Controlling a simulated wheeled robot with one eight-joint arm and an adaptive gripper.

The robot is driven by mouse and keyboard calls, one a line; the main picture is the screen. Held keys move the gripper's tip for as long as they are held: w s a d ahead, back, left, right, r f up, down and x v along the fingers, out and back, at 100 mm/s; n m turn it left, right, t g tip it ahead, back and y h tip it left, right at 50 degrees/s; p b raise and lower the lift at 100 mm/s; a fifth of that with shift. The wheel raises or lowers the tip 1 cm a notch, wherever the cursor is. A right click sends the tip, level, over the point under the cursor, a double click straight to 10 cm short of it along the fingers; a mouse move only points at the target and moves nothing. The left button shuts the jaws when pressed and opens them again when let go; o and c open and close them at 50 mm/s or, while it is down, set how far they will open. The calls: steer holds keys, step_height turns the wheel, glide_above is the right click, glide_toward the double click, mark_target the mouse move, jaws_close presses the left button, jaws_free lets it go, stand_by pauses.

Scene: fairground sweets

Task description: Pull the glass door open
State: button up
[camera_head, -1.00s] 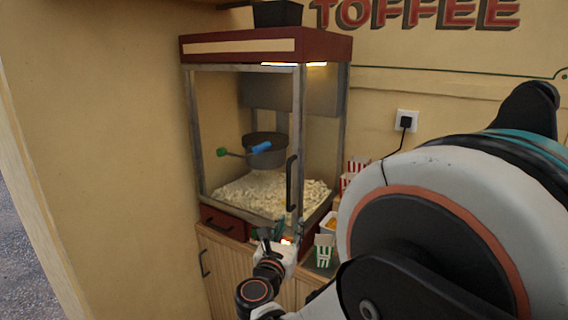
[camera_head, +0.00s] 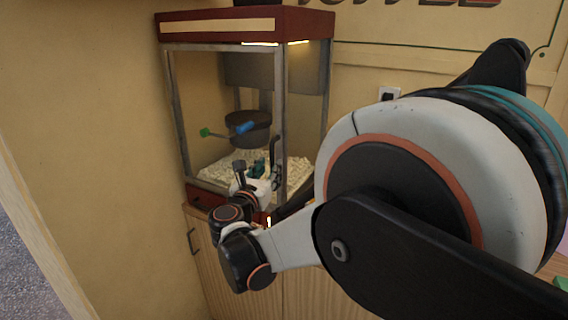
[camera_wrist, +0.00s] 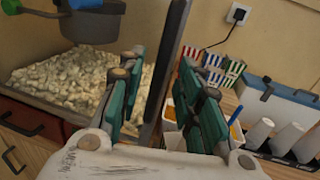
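The popcorn cabinet's glass door (camera_head: 281,100) is a clear pane in a grey metal frame, and it looks shut. Its black upright handle (camera_head: 277,148) is near the right edge of the front. My gripper (camera_head: 264,170) is in front of the door, close to the handle's lower part and partly overlapping it in the head view. In the wrist view my gripper (camera_wrist: 162,60) is open, with teal-padded fingers spread on either side of a dark upright bar. I cannot tell whether this bar is the handle or the door frame. No finger clearly touches it.
Popcorn (camera_wrist: 60,75) and a dark kettle (camera_head: 248,130) are inside the cabinet. A wall (camera_head: 90,150) is close on the left.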

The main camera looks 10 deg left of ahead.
mark_target(271, 165)
steer(key=shift+w+d, duration=0.15)
steer(key=shift+w, duration=0.75)
steer(key=shift+w+d, duration=0.15)
steer(key=shift+w, duration=0.7)
jaws_close()
